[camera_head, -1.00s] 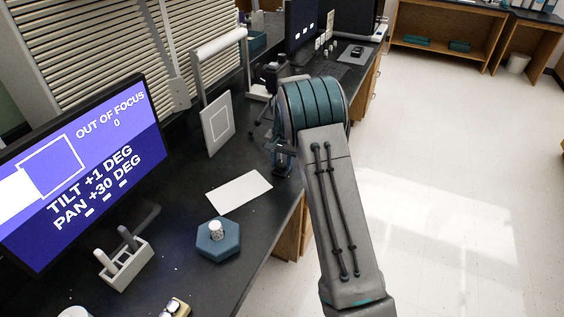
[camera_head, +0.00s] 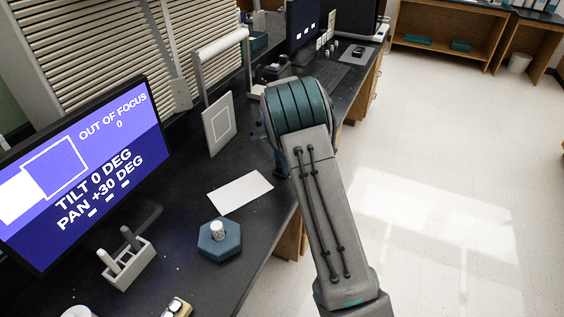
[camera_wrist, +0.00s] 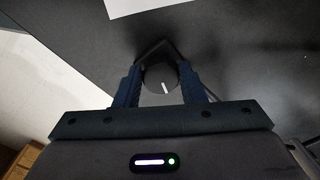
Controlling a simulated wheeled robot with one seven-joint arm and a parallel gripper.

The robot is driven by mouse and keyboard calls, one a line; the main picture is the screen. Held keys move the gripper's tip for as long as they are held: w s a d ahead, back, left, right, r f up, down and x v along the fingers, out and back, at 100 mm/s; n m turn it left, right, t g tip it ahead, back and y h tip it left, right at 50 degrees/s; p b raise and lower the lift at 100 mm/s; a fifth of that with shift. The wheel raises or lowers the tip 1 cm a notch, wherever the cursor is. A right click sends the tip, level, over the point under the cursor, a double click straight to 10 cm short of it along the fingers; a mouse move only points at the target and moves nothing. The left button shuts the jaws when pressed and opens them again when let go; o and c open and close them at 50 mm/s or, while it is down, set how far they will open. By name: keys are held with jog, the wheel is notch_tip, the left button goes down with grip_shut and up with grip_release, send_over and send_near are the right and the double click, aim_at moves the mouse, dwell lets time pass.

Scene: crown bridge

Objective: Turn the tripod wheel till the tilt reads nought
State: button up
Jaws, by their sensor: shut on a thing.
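In the wrist view my gripper (camera_wrist: 160,80) is shut on a dark round wheel (camera_wrist: 157,76) with a short white mark on its face. In the head view my arm hides the gripper and the wheel, and most of the tripod. The monitor (camera_head: 75,170) at the left reads "TILT 0 DEG", "PAN +30 DEG" and "OUT OF FOCUS 0". It also shows a square outline with a white patch at its left.
A white sheet (camera_head: 240,192), a blue hexagonal block (camera_head: 219,243) with a small white cylinder, and a white holder (camera_head: 126,265) stand on the dark bench. A framed panel (camera_head: 219,124) stands behind. The floor to the right is clear.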

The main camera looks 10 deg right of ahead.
jog(key=shift+r, duration=0.1)
dwell(0.3)
jog(key=o, duration=1)
jog(key=r, duration=1.3)
jog(key=shift+s+d+r, duration=0.1)
jog(key=shift+s+r, duration=0.25)
